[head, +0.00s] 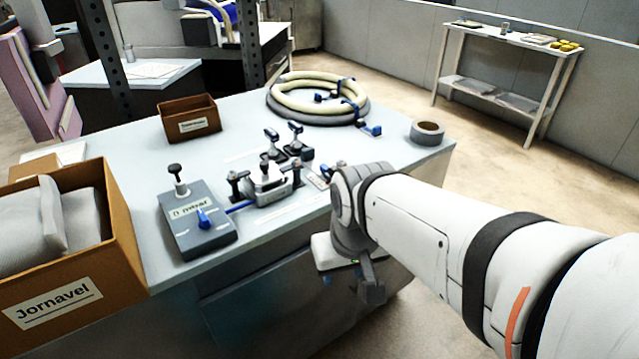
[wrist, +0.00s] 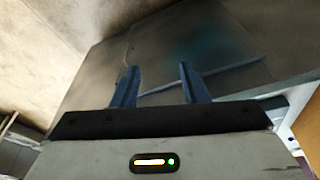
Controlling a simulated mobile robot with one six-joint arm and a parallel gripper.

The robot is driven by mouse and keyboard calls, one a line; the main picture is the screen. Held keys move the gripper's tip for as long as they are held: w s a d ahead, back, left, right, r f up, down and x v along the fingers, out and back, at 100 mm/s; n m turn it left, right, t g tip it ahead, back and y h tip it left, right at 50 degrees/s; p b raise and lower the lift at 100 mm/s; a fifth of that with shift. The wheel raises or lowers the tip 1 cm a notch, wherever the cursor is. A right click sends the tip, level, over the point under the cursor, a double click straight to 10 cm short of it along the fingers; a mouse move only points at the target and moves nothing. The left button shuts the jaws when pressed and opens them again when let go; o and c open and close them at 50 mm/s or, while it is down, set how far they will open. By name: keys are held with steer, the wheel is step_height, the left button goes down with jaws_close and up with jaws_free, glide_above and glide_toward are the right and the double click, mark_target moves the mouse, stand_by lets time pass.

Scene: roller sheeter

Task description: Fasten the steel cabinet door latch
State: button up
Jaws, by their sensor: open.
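The steel cabinet under the worktop shows its dark grey front (head: 260,300) in the head view. A thin straight edge crosses its upper part. In the wrist view a grey cabinet panel (wrist: 185,45) fills the middle, with a pale edge line running across it behind the fingers. I cannot make out the door latch in either view. My gripper (wrist: 157,75) is open and empty, its two blue fingers apart in front of the panel. In the head view it hangs below the worktop's front edge, partly hidden by my wrist. I cannot tell whether it touches the cabinet.
On the worktop (head: 130,135) stand a grey box with a blue lever (head: 197,222), a clamp fixture (head: 265,183), a coiled hose (head: 317,98), a tape roll (head: 427,132) and a small brown bin (head: 190,118). A large brown box (head: 75,295) stands at left.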

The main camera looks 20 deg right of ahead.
steer(key=o, duration=0.5)
steer(key=f+m, duration=0.1)
steer(key=a+f+m+g+y+b, duration=0.1)
steer(key=f, duration=0.1)
steer(key=f+m+g+y+b, duration=0.1)
steer(key=f, duration=0.1)
steer(key=shift+a+f, duration=0.15)
steer(key=shift+f, duration=0.05)
steer(key=shift+c, duration=0.2)
steer(key=shift+o, duration=1.1)
steer(key=f+m+y+b, duration=0.1)
steer(key=w+a+f+m+y+b, duration=0.1)
steer(key=f, duration=0.1)
steer(key=a+f+m+g+y+b, duration=0.1)
steer(key=f+m+y, duration=0.1)
steer(key=shift+w, duration=0.4)
steer(key=w+d+f+m+t+y+b, duration=0.4)
steer(key=w+f+m+t+y+b, duration=0.25)
steer(key=w+m, duration=0.5)
steer(key=w+d+f+m+t+h+b, duration=0.25)
steer(key=d+f+m+t, duration=0.25)
steer(key=d+m, duration=0.3)
steer(key=w+d+f+m+t+h+b, duration=0.1)
steer(key=w+d+f+m+t+h, duration=0.25)
steer(key=d+f+m+t, duration=0.45)
steer(key=w+r+n+g, duration=0.2)
steer(key=w, duration=0.4)
steer(key=shift+w+r+h, duration=0.2)
steer(key=shift+w+h, duration=0.15)
steer(key=shift+a, duration=0.1)
